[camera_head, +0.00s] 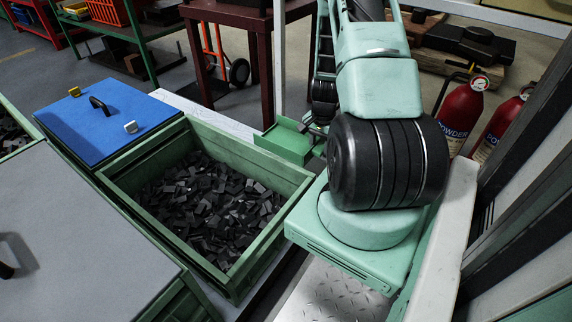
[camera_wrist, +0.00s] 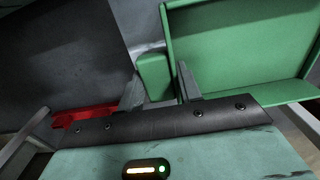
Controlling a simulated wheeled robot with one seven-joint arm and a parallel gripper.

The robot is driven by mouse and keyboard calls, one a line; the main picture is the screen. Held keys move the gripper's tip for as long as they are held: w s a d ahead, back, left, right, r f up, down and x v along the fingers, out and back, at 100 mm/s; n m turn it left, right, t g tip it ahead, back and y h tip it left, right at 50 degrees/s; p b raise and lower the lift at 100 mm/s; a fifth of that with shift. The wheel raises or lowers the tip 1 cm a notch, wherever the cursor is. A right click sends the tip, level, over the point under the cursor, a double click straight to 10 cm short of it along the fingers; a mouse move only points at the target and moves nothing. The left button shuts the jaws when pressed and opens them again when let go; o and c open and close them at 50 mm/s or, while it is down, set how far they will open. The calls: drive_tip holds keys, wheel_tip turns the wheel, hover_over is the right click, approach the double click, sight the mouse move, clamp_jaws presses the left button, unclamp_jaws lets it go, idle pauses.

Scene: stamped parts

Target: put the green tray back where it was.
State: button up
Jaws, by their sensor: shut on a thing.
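The green tray (camera_head: 283,143) is a shallow tray with a raised rim, beyond the far right corner of the large green crate. In the wrist view the tray (camera_wrist: 240,45) fills the upper right, and a small green block-like part of it sits between my fingers. My gripper (camera_wrist: 158,88) is shut on that part. In the head view my gripper (camera_head: 311,128) is at the tray's right side, mostly hidden by my arm. The tray's underside is hidden, so I cannot tell whether it rests on anything.
The green crate (camera_head: 137,211) holds many dark stamped parts. A blue lid (camera_head: 105,125) with a black handle lies left of it. A white ledge (camera_head: 205,115) runs behind the crate. Red fire extinguishers (camera_head: 461,112) stand at right. A dark red table (camera_head: 240,20) is behind.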

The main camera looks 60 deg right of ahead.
wheel_tip(320, 180, down, 10)
drive_tip(key=b, duration=0.6)
drive_tip(key=shift+r, duration=0.15)
drive_tip(key=o, duration=1.2)
wheel_tip(320, 180, up, 12)
drive_tip(key=p, duration=0.8)
drive_tip(key=shift+a, duration=0.1)
